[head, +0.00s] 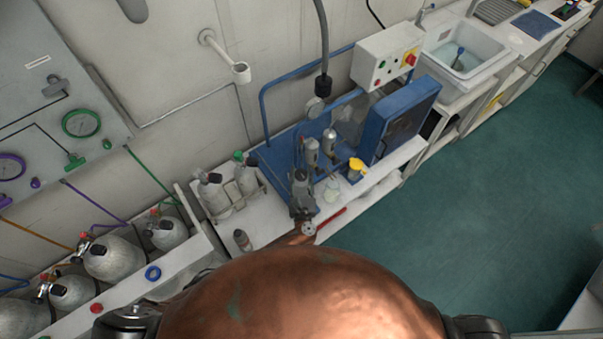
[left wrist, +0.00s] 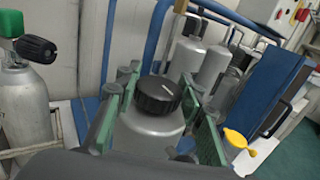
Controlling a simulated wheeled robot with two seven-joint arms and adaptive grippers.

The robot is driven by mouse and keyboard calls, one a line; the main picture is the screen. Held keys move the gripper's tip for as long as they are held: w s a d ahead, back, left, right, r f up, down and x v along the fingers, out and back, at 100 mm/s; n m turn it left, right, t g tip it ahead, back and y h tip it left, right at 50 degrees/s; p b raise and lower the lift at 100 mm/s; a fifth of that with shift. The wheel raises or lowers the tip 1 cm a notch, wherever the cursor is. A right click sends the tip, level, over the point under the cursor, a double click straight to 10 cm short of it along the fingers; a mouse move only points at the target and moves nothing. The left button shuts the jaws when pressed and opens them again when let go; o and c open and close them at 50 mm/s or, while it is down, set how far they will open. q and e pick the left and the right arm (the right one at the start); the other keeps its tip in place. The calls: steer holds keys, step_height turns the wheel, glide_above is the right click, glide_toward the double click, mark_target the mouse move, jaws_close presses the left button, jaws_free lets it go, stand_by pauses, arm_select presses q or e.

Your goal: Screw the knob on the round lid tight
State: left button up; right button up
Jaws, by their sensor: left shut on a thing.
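The knob (left wrist: 158,95) is black and round with a white mark, and it sits on top of the grey round lid (left wrist: 150,128) in the left wrist view. My left gripper (left wrist: 157,84) has its green-padded fingers on either side of the knob and is shut on it. The fingers also flank the lid's rounded top. In the head view my left gripper (head: 303,196) is at the front edge of the blue rack and hides most of the lid. Whether the knob sits fully down cannot be told. My right gripper is not in view.
Grey canisters (head: 312,152) stand behind my gripper on the blue rack (head: 276,158). A yellow-topped part (head: 357,165) and a blue box (head: 400,118) are to the right. Grey bottles (head: 213,192) stand to the left. A red bar (head: 330,225) lies near the bench edge.

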arm_select(q)
steer(key=c, duration=0.5)
